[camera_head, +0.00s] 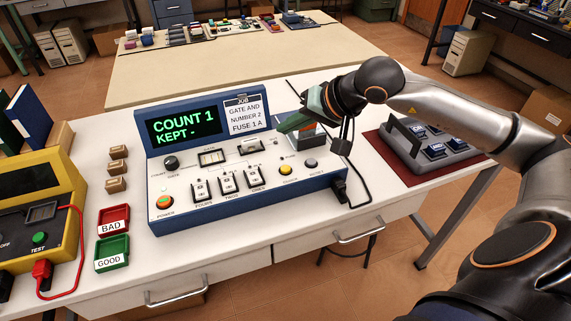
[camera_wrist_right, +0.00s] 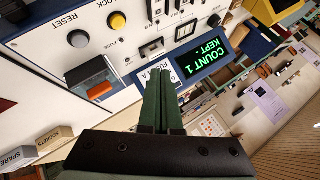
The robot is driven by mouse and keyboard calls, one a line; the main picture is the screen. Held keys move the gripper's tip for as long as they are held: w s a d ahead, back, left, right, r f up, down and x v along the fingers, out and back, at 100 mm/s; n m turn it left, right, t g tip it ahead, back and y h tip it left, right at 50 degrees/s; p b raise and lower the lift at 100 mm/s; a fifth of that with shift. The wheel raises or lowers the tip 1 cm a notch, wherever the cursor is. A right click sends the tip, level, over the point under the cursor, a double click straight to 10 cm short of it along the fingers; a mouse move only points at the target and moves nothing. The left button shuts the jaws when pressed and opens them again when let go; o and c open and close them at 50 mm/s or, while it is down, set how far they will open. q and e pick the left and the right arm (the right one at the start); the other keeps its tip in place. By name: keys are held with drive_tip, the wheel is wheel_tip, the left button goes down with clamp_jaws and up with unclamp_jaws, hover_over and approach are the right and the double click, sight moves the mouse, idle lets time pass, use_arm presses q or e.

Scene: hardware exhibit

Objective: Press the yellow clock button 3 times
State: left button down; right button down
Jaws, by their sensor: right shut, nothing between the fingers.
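The blue console (camera_head: 240,205) stands on the white bench with its display (camera_head: 183,126) reading "COUNT 1" and "KEPT -". The yellow button (camera_head: 286,170) is on its front panel, left of the grey reset button (camera_head: 310,163). In the right wrist view the yellow button (camera_wrist_right: 117,21) and the grey button (camera_wrist_right: 78,39) show at upper left. My right gripper (camera_head: 284,130) is shut and empty, above the upper right part of the console. Its green fingers (camera_wrist_right: 158,75) are apart from the yellow button. My left gripper is not in view.
A job card (camera_head: 243,113) stands beside the display. Toggle switches (camera_head: 228,182) and a power button (camera_head: 164,202) are on the panel. A grey box (camera_head: 440,145) on a red mat stands at right. A yellow tester (camera_head: 35,210) and red and green trays (camera_head: 113,222) are at left.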

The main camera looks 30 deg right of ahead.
sight(285, 169)
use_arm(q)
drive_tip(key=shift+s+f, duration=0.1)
use_arm(e)
drive_tip(key=shift+r+n, duration=0.1)
drive_tip(key=shift+n, duration=0.7)
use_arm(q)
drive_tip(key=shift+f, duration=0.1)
